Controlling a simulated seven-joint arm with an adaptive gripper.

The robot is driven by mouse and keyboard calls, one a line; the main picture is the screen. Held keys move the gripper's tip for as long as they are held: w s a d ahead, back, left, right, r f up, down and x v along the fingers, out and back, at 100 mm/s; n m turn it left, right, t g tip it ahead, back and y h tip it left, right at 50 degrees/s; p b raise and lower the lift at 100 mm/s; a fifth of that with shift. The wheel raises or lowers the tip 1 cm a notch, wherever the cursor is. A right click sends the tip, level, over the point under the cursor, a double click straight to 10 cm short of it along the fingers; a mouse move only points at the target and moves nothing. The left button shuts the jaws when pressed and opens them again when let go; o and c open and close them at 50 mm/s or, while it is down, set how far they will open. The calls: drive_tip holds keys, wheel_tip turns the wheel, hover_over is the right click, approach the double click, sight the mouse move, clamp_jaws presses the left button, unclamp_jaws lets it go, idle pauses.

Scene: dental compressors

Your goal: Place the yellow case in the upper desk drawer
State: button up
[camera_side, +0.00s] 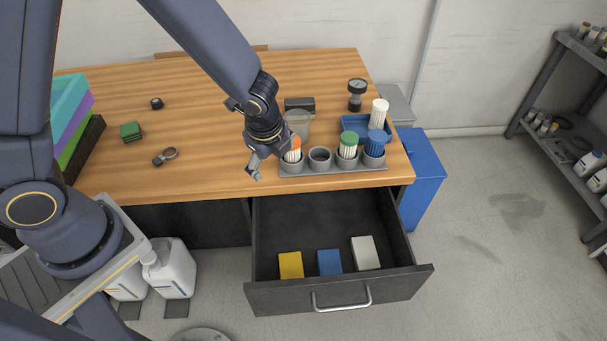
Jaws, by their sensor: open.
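The upper desk drawer (338,299) is pulled open at the front of the wooden desk. The yellow case (290,265) lies inside it at the front left, against or close to the front panel. A blue case (329,262) and a white case (365,252) lie to its right in the same drawer. My gripper (258,172) is above the desk's front edge, behind and above the drawer, well apart from the yellow case. It is open; its fingers are partly hidden by the wrist and nothing shows between them.
A grey holder (335,169) with cups of coloured-topped items stands right of my gripper. A blue tray (355,125) and a dark gauge (357,94) are behind it. A green block (131,131) and a watch-like item (165,156) lie left. The drawer's rear is empty.

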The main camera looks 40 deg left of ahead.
drive_tip(key=s+a+r+n, duration=0.2)
drive_tip(key=a+r+n, duration=0.4)
drive_tip(key=r, duration=0.5)
drive_tip(key=s+a+r+n+t+h, duration=0.2)
drive_tip(key=s+r+n, duration=0.8)
drive_tip(key=s+n, duration=0.2)
drive_tip(key=shift+s+r+t, duration=0.3)
drive_tip(key=shift+s+t, duration=0.1)
drive_tip(key=shift+s, duration=0.35)
